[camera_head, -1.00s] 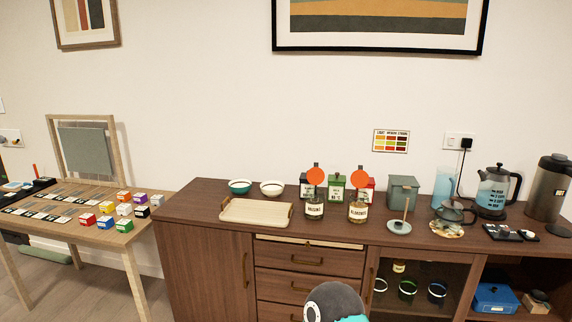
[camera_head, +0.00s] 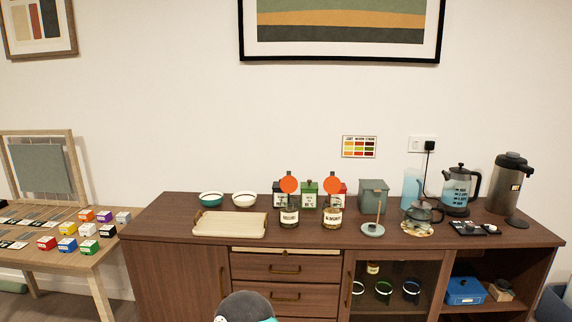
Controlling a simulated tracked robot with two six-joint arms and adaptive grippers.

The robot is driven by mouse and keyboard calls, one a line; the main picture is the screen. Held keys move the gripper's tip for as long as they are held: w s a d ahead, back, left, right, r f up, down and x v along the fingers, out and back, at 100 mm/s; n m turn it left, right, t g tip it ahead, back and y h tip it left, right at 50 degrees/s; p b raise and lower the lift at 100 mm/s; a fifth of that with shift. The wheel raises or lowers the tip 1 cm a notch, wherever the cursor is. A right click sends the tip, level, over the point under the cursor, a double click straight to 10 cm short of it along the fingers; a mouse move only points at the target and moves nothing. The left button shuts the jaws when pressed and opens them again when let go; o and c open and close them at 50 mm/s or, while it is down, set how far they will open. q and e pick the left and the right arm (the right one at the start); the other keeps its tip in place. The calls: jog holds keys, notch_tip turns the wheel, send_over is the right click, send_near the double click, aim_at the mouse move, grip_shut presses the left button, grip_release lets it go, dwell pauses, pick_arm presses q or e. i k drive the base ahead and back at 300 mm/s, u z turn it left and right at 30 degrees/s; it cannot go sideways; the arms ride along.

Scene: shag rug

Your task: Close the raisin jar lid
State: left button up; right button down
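The raisin jar (camera_head: 289,217) is a small glass jar with a pale label, standing on the wooden sideboard near its front edge. Its orange round lid (camera_head: 289,185) stands upright above the jar, open. The almond jar (camera_head: 332,217) stands just to its right, with a similar orange lid (camera_head: 332,183) raised. A dark rounded part of my own body shows at the bottom centre. Neither gripper is in view.
A wooden tray (camera_head: 231,233) lies left of the jars, with two bowls (camera_head: 211,199) behind it. Several tins (camera_head: 309,195) stand close behind the jars. A grey-green canister (camera_head: 373,195) and a round stand with an upright rod (camera_head: 373,230) are to the right.

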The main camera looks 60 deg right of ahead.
aim_at(288, 184)
jog(key=z, duration=0.65)
jog(key=i, duration=1.4)
jog(key=z, duration=0.8)
jog(key=i, duration=0.3)
jog(key=u, duration=0.1)
